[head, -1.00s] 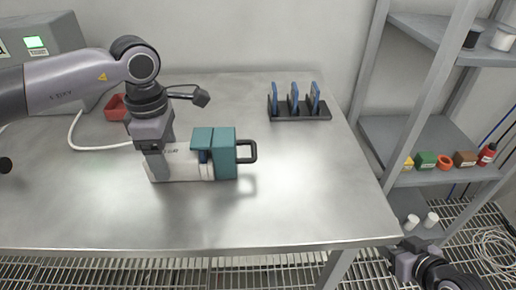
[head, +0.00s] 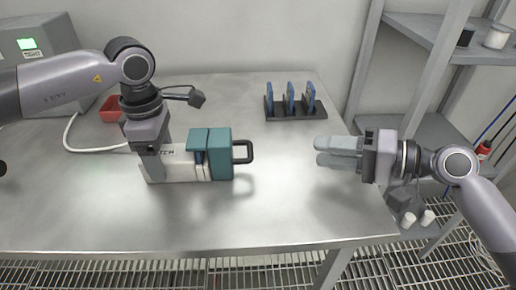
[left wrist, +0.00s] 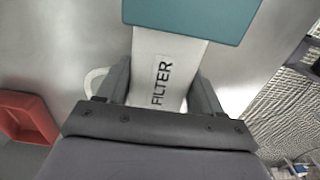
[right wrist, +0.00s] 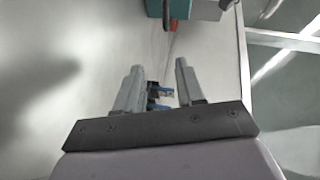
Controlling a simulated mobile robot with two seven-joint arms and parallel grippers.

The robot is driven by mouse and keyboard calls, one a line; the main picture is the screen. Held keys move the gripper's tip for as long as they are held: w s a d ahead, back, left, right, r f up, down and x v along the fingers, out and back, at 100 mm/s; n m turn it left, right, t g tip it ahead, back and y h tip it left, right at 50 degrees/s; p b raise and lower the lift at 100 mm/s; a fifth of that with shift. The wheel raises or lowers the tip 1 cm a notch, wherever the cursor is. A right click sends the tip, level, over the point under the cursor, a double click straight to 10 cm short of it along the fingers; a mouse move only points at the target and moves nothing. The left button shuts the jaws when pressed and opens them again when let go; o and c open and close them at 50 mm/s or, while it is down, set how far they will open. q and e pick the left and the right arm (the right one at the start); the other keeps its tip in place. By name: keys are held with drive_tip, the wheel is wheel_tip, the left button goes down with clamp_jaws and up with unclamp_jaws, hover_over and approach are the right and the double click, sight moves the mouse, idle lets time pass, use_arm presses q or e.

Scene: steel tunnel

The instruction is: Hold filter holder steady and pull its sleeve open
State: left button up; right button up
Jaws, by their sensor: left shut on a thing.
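The filter holder (head: 182,170) lies on the steel table, a white body with a teal sleeve (head: 221,150) around its right end. A dark loop handle (head: 250,152) sticks out rightward from the sleeve. My left gripper (head: 155,172) is shut on the white body at its left end. The left wrist view shows its fingers either side of the body (left wrist: 168,48), which reads FILTER, with the teal sleeve (left wrist: 190,12) beyond. My right gripper (head: 320,150) is open and empty over the table's right part, right of the handle and apart from it, fingers pointing left.
A black rack (head: 297,113) with blue upright plates stands behind, toward the back right. A red tray (head: 110,108) and a grey instrument (head: 38,50) with a white cable are at the back left. Shelves (head: 425,30) stand right of the table. The table front is clear.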

sight(223, 154)
drive_tip(key=shift+s+a+r+g+y, duration=0.15)
drive_tip(key=shift+s+a+g, duration=0.1)
drive_tip(key=shift+a, duration=0.25)
drive_tip(key=shift+s+a+r+g+y, duration=0.15)
drive_tip(key=shift+s+a+g, duration=0.1)
drive_tip(key=shift+a, duration=0.25)
drive_tip(key=shift+w+a+f, duration=0.1)
drive_tip(key=shift+a, duration=0.25)
drive_tip(key=x, duration=1.1)
drive_tip(key=shift+w+a, duration=0.15)
